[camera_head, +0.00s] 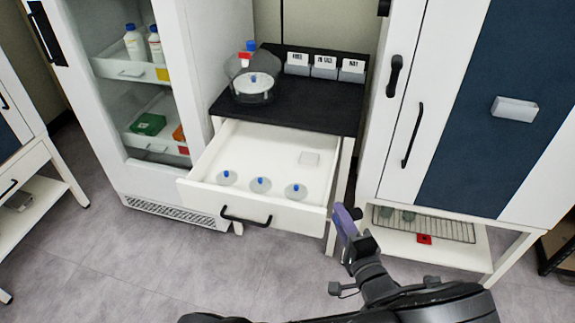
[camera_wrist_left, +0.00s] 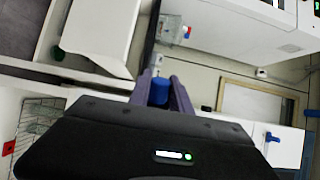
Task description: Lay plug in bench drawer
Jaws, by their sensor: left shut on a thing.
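The bench drawer (camera_head: 232,196) is pulled open below the black bench top. In the head view the held plug is hidden by the fingers. My right gripper is not in view.
A clear round vessel (camera_head: 254,83) and labelled grey boxes (camera_head: 324,67) stand on the bench top (camera_head: 300,112). A glass-door fridge (camera_head: 150,120) stands left. A white and blue cabinet (camera_head: 480,120) stands right, over a shelf with a wire rack (camera_head: 440,228). The drawer's middle is mostly clear.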

